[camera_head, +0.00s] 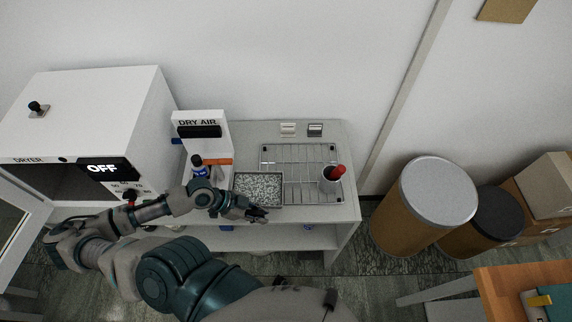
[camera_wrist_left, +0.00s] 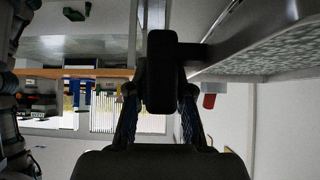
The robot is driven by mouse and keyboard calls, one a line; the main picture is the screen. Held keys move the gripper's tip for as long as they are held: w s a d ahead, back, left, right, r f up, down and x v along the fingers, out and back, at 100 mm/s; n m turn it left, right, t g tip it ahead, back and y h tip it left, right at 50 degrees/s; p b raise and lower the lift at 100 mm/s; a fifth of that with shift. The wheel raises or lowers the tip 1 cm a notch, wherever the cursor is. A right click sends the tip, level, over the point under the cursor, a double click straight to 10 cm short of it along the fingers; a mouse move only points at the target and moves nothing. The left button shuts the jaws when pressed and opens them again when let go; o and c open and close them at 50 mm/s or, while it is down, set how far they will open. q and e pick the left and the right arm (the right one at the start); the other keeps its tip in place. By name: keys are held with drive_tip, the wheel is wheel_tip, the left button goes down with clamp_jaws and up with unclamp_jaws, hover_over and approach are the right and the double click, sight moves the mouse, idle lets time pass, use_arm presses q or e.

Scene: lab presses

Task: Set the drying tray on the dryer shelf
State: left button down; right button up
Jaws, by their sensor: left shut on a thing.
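The drying tray (camera_head: 258,204) is a shallow metal tray filled with grey granules, at the front of the bench beside the wire rack. My left gripper (camera_head: 258,214) is at its front edge, shut on the tray. In the left wrist view the tray (camera_wrist_left: 245,45) fills the upper right, and the closed fingers (camera_wrist_left: 163,72) meet a short dark piece at its side. I cannot tell whether the tray rests or is lifted. The white dryer (camera_head: 100,110) stands at the left, marked OFF, its door (camera_head: 18,228) open. Its shelf is hidden in the dark opening (camera_head: 45,180). My right gripper is out of view.
Drums (camera_head: 425,205) stand on the floor at the right.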

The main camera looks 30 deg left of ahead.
sight(281, 199)
use_arm(q)
drive_tip(key=shift+w+d, duration=0.1)
drive_tip(key=shift+w, duration=0.25)
drive_tip(key=w, duration=0.2)
drive_tip(key=w+b, duration=0.1)
drive_tip(key=w, duration=0.1)
drive_tip(key=w+f+b, duration=0.1)
drive_tip(key=w, duration=0.2)
drive_tip(key=shift+w+d, duration=0.1)
drive_tip(key=w, duration=0.6)
drive_tip(key=shift+d+f, duration=0.15)
drive_tip(key=shift+d, duration=0.25)
drive_tip(key=shift+w+d, duration=0.1)
drive_tip(key=shift+w, duration=0.55)
drive_tip(key=shift+w+d, duration=0.1)
drive_tip(key=shift+w, duration=0.55)
wheel_tip(281, 199, down, 3)
drive_tip(key=shift+r+p, duration=0.1)
drive_tip(key=shift+p, duration=0.3)
drive_tip(key=shift+f, duration=0.35)
drive_tip(key=c, duration=1.1)
unclamp_jaws()
drive_tip(key=shift+s, duration=0.1)
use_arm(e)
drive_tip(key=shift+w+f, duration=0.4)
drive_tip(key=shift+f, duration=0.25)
use_arm(q)
drive_tip(key=shift+o, duration=0.2)
